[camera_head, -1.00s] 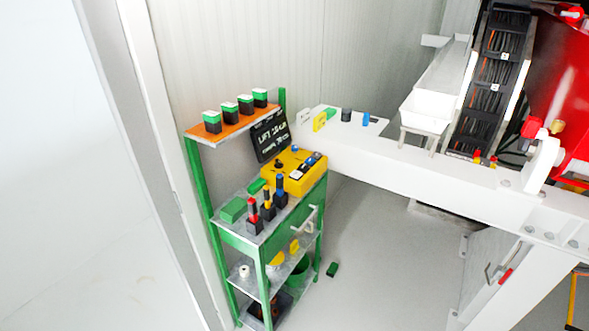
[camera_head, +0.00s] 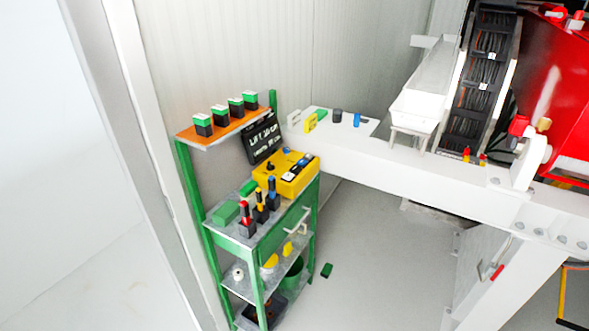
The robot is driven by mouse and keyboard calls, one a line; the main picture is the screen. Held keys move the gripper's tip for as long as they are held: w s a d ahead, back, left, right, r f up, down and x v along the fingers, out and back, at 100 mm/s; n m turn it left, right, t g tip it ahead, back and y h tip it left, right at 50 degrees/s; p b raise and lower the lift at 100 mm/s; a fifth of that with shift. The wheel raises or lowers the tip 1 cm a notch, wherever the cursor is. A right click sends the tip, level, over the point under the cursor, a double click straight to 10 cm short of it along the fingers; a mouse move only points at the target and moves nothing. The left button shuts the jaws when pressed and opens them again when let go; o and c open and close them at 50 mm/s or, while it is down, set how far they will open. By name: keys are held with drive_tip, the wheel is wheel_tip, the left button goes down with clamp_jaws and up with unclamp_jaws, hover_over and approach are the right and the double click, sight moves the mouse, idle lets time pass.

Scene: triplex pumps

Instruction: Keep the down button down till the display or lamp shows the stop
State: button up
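A yellow control box (camera_head: 287,176) sits on the upper deck of a green shelf cart (camera_head: 250,236). Its top carries a black knob, a blue knob and dark controls; which of them is the down button is too small to tell. A black panel (camera_head: 263,138) with white lettering stands behind the box, perhaps a display; its text is not clearly readable. No lit lamp can be made out. My gripper is not in view.
Several green-and-black blocks (camera_head: 219,115) stand on the cart's orange top shelf (camera_head: 190,134). Red, yellow and blue handled tools (camera_head: 260,205) stand before the box. A white beam (camera_head: 400,170) runs right toward red machinery (camera_head: 560,90).

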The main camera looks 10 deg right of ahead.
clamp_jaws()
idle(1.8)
